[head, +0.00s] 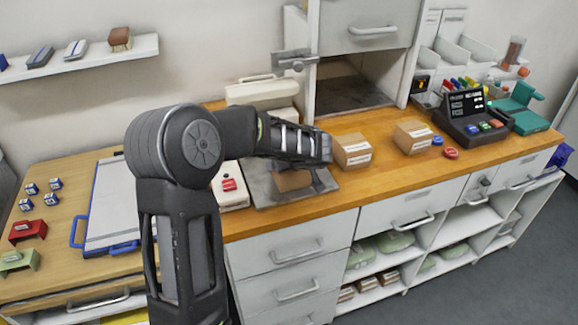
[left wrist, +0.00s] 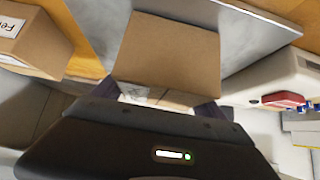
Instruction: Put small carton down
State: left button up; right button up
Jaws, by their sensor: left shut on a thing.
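My left gripper (head: 305,172) points down over the grey metal plate (head: 262,192) on the wooden counter. It is shut on a small brown carton (head: 291,181). In the left wrist view the carton (left wrist: 168,50) shows between the fingers, with the grey plate (left wrist: 240,45) behind it. The carton is at or just above the plate; I cannot tell whether it touches. The fingers partly hide it. My right gripper is in neither view.
Two labelled cartons stand to the right, one nearer (head: 352,151) and one farther (head: 413,137). A white device with a red button (head: 229,185) sits left of the plate. A dark till (head: 472,115) is farther right. Bare counter (head: 370,185) lies in front of the cartons.

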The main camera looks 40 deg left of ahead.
pick_arm(q)
notch_tip(320, 180, up, 10)
jog(key=shift+f+b, duration=0.1)
jog(key=shift+b, duration=0.7)
